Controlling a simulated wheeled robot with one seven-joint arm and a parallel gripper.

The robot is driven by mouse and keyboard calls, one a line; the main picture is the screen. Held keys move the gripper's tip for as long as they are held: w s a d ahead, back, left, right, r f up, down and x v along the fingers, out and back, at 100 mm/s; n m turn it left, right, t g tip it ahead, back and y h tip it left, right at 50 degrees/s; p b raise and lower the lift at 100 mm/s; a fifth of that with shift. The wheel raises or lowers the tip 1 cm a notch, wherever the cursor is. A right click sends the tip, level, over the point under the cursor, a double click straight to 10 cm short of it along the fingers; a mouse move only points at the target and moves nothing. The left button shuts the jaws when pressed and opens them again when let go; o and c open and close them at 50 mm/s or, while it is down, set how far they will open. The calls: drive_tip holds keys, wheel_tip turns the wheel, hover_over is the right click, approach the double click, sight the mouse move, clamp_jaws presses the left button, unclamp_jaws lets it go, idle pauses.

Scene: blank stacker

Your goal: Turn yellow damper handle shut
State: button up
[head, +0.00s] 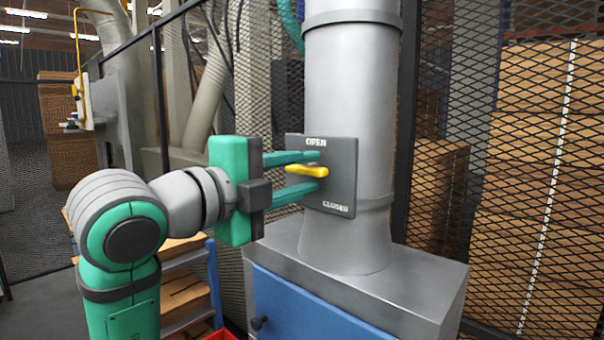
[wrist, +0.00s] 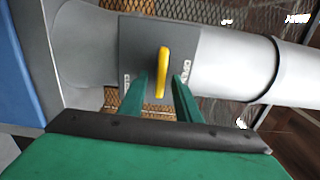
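The yellow damper handle (head: 306,169) sits on a dark grey plate (head: 343,180) fixed to the front of a round grey duct. In the head view the plate reads OPEN at its top and CLOSED at its lower right. The handle lies roughly level, between the two words. My gripper (head: 321,169) is open, one green finger above the handle and one below it. In the wrist view the handle (wrist: 162,72) stands between the fingertips (wrist: 159,86), with gaps visible on both sides. Contact is not visible.
The duct (head: 350,80) rises from a grey-topped cabinet (head: 370,285) with a blue front. A black mesh fence (head: 480,150) stands close behind, with stacked cardboard boxes (head: 570,130) beyond it. A shelf with boxes (head: 185,290) is at lower left, behind my arm.

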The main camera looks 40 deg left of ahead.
drive_tip(key=shift+s, duration=0.1)
drive_tip(key=s, duration=1)
drive_tip(key=shift+s+a, duration=0.3)
drive_tip(key=shift+a, duration=0.15)
